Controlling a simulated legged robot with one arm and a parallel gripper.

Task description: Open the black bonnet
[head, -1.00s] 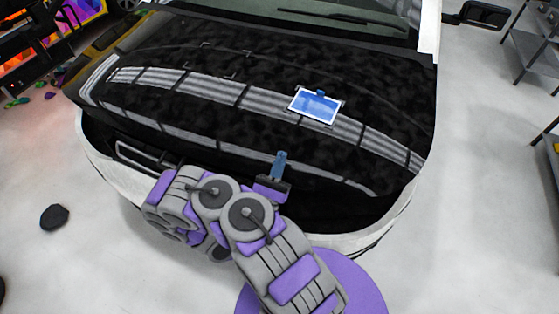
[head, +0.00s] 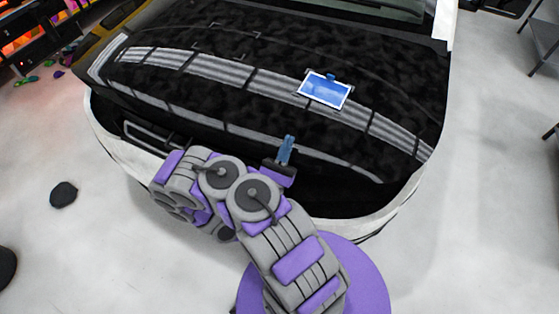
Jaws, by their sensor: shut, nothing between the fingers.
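The black bonnet (head: 215,95) spans the front of a white car, with grey striped reflections across it. Its front edge stands above a dark gap over the white bumper, so it looks slightly raised. My gripper (head: 287,148) is at the front edge, right of the middle. Its blue fingers are together with nothing between them, and they appear over the bonnet's front edge. I cannot tell whether they touch it. A blue picture with a white border (head: 325,90) lies on the bonnet's right half.
The white bumper (head: 120,160) curves around below the bonnet. A black lump (head: 63,195) lies on the pale floor at the left. Shelves stand at the upper left and upper right. The floor on both sides is mostly clear.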

